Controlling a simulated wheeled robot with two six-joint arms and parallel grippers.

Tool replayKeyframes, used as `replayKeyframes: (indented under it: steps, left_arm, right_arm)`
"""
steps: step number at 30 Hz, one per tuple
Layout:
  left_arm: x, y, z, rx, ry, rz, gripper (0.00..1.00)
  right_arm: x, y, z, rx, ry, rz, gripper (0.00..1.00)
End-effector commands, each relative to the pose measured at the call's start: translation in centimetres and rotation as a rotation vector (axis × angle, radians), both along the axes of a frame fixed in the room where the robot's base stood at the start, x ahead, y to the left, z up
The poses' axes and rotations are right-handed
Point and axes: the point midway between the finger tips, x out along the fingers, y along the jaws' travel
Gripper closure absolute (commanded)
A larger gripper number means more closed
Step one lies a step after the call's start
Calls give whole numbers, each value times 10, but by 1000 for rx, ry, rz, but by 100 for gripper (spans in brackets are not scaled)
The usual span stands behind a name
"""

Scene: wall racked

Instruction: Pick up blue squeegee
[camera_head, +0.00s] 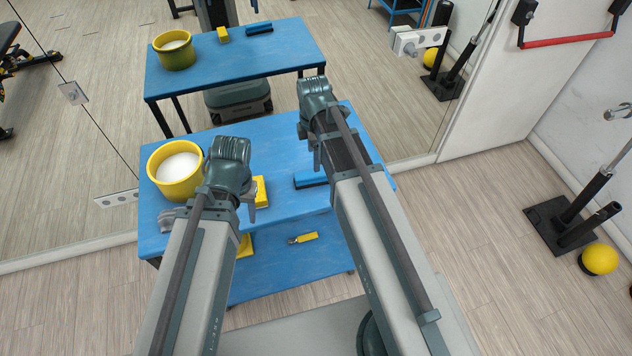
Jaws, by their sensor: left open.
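The blue squeegee (309,180) lies on the blue table's top (285,212), partly hidden by my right arm. My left gripper (212,212) is open above the left part of the table. It is left of the squeegee and apart from it, in front of a yellow bucket and a yellow object. My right gripper (316,142) is over the far part of the table, beyond the squeegee. Its fingers are mostly hidden by its own arm, so its opening does not show.
A yellow bucket (157,180) with white contents stands at the table's left. A yellow object (260,190) lies near my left gripper. A lower shelf (275,270) holds small yellow items. A mirror wall (90,215) behind reflects the table. A yellow ball (600,259) is at the right.

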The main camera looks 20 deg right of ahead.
Motion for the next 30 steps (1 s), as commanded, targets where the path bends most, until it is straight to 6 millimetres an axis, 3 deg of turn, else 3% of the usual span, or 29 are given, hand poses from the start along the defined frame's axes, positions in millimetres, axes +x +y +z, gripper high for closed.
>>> replayKeyframes:
  steps: [1,7,20,30]
  left_arm:
    - [0,0,-15,0,0,0,50]
    - [0,0,-43,0,0,1,50]
    - [0,0,-54,0,0,0,50]
    - [0,0,-94,0,0,0,50]
  right_arm:
    - [0,0,-15,0,0,0,21]
    - [0,0,-43,0,0,-1,21]
    - [1,-1,-54,0,0,-1,21]
    - [5,-7,-94,0,0,0,21]
